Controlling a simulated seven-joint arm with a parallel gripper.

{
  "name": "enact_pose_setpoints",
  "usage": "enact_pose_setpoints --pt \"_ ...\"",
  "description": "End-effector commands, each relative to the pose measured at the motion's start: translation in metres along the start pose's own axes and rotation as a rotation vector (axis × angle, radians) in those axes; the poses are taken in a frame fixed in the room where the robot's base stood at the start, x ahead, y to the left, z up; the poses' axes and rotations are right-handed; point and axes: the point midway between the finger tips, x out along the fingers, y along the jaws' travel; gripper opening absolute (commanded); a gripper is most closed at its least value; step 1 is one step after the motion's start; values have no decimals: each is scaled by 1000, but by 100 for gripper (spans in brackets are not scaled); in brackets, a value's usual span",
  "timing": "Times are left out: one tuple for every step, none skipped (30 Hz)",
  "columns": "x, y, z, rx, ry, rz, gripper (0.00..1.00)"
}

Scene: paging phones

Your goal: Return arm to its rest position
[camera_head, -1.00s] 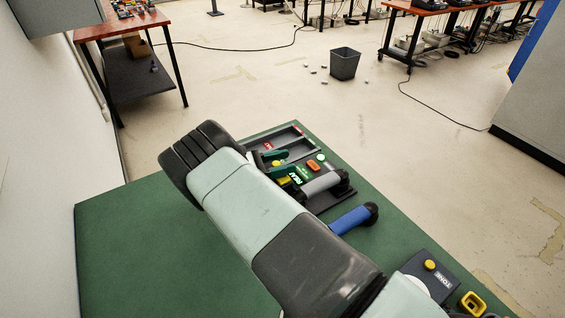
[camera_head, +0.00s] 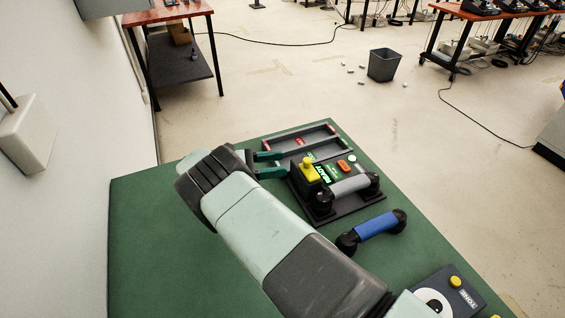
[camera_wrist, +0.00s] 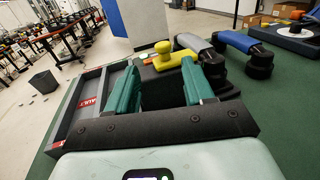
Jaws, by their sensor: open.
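My gripper (camera_head: 266,164) has two green fingers, spread apart with nothing between them. In the head view it hovers at the left side of a dark phone unit (camera_head: 318,207). That unit has a yellow knob (camera_head: 309,170), an orange button, lit green labels and a grey handset (camera_head: 350,186) lying across it. In the wrist view my gripper (camera_wrist: 160,88) shows the yellow knob (camera_wrist: 163,58) beyond and between its fingers. The right finger hides part of the unit. My pale arm crosses the head view from the lower right and covers part of the green table (camera_head: 150,240).
A blue handset (camera_head: 378,225) lies right of the unit. A grey tray (camera_head: 325,134) with red labels sits behind it. A "TONE" box (camera_head: 462,291) stands front right. The left part of the table is clear; a wall with a pale box (camera_head: 28,135) borders it.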

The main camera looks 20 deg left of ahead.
Motion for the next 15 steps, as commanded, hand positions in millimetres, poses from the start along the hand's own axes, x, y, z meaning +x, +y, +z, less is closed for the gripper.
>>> enact_pose_setpoints --pt "0 0 0 0 0 0 52" --pt "0 0 0 0 0 0 52" --pt "0 0 0 0 0 0 52" --pt "0 0 0 0 0 0 52" --pt "0 0 0 0 0 0 52" --pt "0 0 0 0 0 0 52" --pt "0 0 0 0 0 0 52" --pt "0 0 0 0 0 0 52" --pt "0 0 0 0 0 0 52" --pt "0 0 0 0 0 0 52" --pt "0 0 0 0 0 0 52" --pt "1 0 1 2 3 -2 52" --pt "2 1 3 5 7 -7 52" --pt "5 2 6 9 15 -13 52" --pt "9 4 12 20 32 -27 52"
